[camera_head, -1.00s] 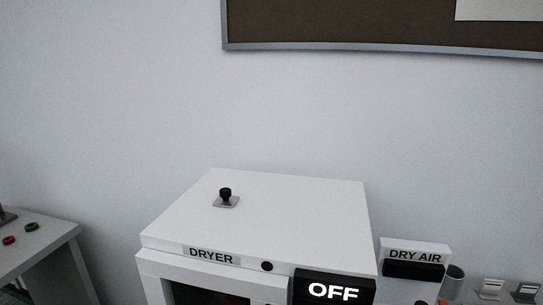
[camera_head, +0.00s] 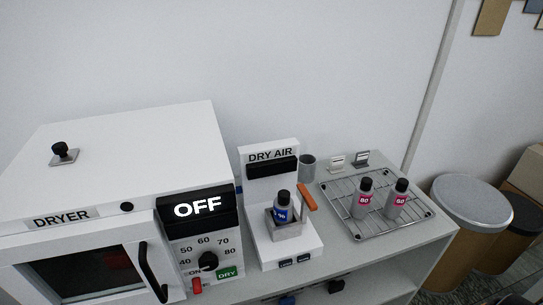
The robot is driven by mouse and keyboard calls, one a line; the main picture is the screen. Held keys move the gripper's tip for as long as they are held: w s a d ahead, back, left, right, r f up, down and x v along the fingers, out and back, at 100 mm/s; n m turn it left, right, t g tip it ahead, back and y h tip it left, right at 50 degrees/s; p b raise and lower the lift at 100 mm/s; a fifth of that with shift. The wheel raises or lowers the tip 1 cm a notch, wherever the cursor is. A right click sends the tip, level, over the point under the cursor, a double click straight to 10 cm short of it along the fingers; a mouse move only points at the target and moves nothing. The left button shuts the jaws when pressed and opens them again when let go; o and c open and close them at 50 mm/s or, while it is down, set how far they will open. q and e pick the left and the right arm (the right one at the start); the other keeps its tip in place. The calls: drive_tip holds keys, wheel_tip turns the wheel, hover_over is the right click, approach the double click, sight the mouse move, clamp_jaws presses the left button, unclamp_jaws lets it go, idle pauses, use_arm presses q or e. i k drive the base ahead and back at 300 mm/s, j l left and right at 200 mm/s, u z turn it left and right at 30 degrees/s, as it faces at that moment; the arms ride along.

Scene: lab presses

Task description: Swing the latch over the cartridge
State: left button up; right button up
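The DRY AIR stand (camera_head: 270,200) is a white unit to the right of the dryer. A cartridge with a blue label and dark cap (camera_head: 283,207) stands upright in the small grey holder (camera_head: 287,230) on it. An orange bar (camera_head: 307,197), which looks like the latch handle, sits at the holder's right side, tilted and beside the cartridge rather than across it. A black block (camera_head: 272,168) is on the stand's upright under the sign. Neither of my grippers shows in the head view.
The white dryer (camera_head: 120,150) reads OFF (camera_head: 197,208) and its door is closed, with a black handle (camera_head: 152,272). A wire rack (camera_head: 345,190) holds two pink-labelled bottles (camera_head: 364,198). A grey cup (camera_head: 308,167) stands behind the latch. Round bins (camera_head: 470,192) stand at the right.

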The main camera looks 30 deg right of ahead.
sight(308, 202)
drive_tip(key=z, duration=1.1)
